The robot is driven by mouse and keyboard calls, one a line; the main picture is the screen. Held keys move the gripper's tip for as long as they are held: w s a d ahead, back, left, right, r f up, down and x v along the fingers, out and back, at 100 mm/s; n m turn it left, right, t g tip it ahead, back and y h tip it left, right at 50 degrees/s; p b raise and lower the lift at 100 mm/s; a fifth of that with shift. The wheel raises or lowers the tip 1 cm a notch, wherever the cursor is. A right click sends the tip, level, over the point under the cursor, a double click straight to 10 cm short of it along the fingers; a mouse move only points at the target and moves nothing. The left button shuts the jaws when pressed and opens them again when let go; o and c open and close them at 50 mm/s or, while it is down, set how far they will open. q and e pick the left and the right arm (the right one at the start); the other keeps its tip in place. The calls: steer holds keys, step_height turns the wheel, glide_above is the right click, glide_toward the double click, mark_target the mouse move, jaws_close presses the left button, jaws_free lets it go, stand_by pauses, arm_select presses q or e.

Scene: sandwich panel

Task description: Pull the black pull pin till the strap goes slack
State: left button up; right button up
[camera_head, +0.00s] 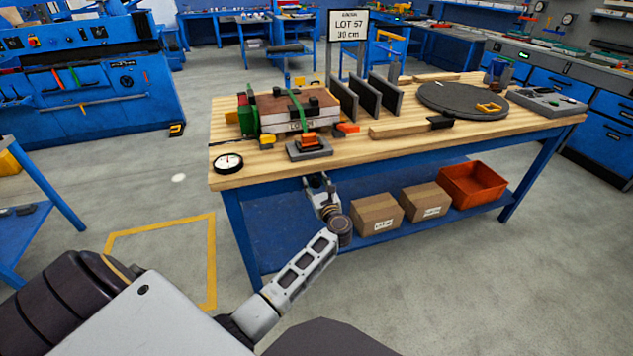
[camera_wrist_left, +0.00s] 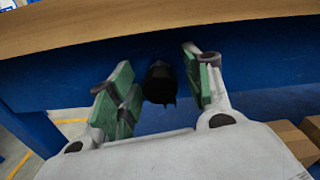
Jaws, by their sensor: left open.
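The stack of panels (camera_head: 285,119) lies at the left of the wooden bench, with a green strap (camera_head: 296,106) over it. A grey block with an orange piece (camera_head: 309,142) sits in front of the stack. My left gripper (camera_head: 318,181) is just below the bench's front edge. In the left wrist view my left gripper (camera_wrist_left: 158,88) is open, with green-padded fingers on either side of a black rounded piece (camera_wrist_left: 160,82), which looks like the pull pin. The fingers look apart from it. The head view does not show this piece clearly. My right gripper is not in view.
The wooden bench top (camera_head: 235,180) has a dial gauge (camera_head: 228,163), upright dark plates (camera_head: 367,96) and a round dark disc (camera_head: 462,99). Cardboard boxes (camera_head: 377,214) and an orange-red bin (camera_head: 472,184) stand on the lower shelf. The floor in front is clear.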

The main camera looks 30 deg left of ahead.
arm_select(q)
steer(key=shift+c, duration=0.2)
jaws_close()
